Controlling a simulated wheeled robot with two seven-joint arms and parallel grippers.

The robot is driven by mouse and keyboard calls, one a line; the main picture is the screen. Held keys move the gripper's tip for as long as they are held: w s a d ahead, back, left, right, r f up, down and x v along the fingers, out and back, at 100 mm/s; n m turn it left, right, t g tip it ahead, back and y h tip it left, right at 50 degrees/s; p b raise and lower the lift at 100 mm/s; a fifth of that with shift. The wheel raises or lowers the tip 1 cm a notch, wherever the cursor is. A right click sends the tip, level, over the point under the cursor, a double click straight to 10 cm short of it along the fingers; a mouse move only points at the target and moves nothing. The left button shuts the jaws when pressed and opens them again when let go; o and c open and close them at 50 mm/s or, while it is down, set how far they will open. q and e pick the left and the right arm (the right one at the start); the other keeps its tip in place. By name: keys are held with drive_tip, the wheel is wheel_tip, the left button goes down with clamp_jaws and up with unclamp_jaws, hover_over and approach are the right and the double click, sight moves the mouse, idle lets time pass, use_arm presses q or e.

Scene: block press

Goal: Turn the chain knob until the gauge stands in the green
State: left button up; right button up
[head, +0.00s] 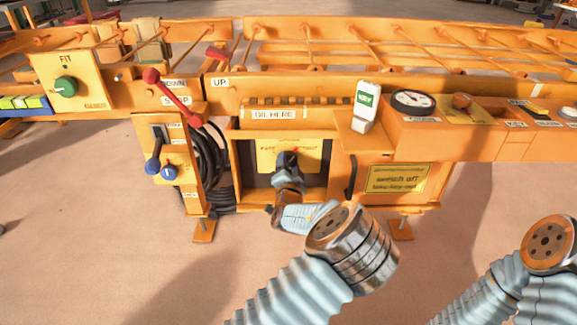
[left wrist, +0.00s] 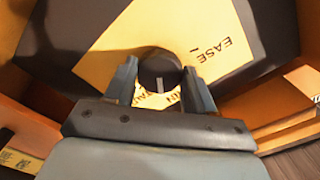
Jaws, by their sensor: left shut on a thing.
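The chain knob (left wrist: 158,68) is a dark round knob with a pale mark, on a yellow plate (left wrist: 100,45) lettered "EASE" in the left wrist view. My left gripper (head: 289,155) reaches into the open orange compartment under the machine's front. In the left wrist view its two fingers (left wrist: 160,85) stand on either side of the knob, shut on it. In the head view the gripper mostly hides the knob. The gauge (head: 413,102) is a white-faced dial with a dark rim on the right panel; its needle and colours are too small to read. My right gripper is out of view.
The compartment's orange walls (head: 341,175) surround my left gripper closely. A black handle (head: 351,176) stands at its right. The floor in front is clear.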

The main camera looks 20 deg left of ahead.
use_arm(q)
drive_tip(key=shift+d, duration=0.1)
drive_tip(key=o, duration=1)
drive_tip(key=p+v, duration=0.1)
drive_tip(key=v, duration=1.2)
drive_tip(key=shift+s, duration=0.4)
